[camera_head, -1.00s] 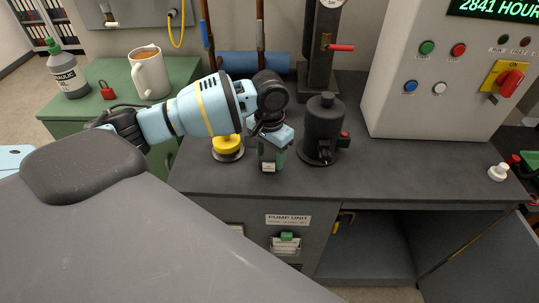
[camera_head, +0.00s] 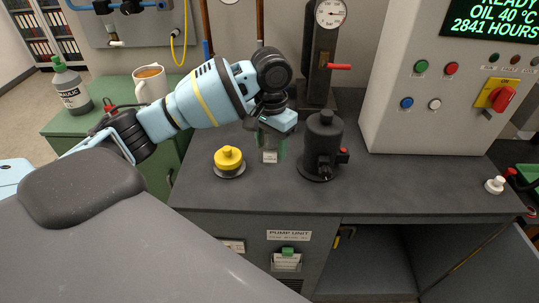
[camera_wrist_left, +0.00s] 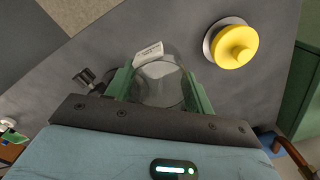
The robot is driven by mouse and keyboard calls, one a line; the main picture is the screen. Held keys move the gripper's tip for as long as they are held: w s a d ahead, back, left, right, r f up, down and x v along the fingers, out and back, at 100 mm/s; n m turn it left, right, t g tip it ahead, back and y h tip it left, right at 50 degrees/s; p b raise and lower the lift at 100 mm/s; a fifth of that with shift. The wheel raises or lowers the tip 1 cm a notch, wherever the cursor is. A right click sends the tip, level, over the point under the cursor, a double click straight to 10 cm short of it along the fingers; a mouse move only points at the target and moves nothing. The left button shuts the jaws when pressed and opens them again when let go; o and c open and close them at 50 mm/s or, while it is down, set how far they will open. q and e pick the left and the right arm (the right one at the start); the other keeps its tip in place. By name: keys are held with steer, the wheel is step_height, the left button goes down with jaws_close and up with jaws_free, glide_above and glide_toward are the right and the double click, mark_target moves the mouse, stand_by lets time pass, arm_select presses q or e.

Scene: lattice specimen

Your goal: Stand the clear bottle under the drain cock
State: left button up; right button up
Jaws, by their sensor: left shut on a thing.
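The clear bottle (camera_wrist_left: 160,84) is see-through with a white tag, held between the green fingers of my left gripper (camera_wrist_left: 158,92). In the head view the bottle (camera_head: 270,147) hangs below the wrist, just left of a black cylindrical unit (camera_head: 323,140). Whether its base touches the bench cannot be told. A small cock with a red end (camera_head: 343,156) sits low on this unit. A red-handled valve (camera_head: 338,66) is on the dark column behind. I cannot tell which is the drain cock. My right gripper is not in view.
A yellow knob (camera_head: 228,158) on a round base stands left of the bottle on the grey bench (camera_head: 420,185). A control cabinet (camera_head: 425,120) is at right. A mug (camera_head: 150,83) and an oil bottle (camera_head: 70,88) stand on the green cabinet.

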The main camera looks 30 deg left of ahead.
arm_select(q)
steer(key=shift+r, duration=0.35)
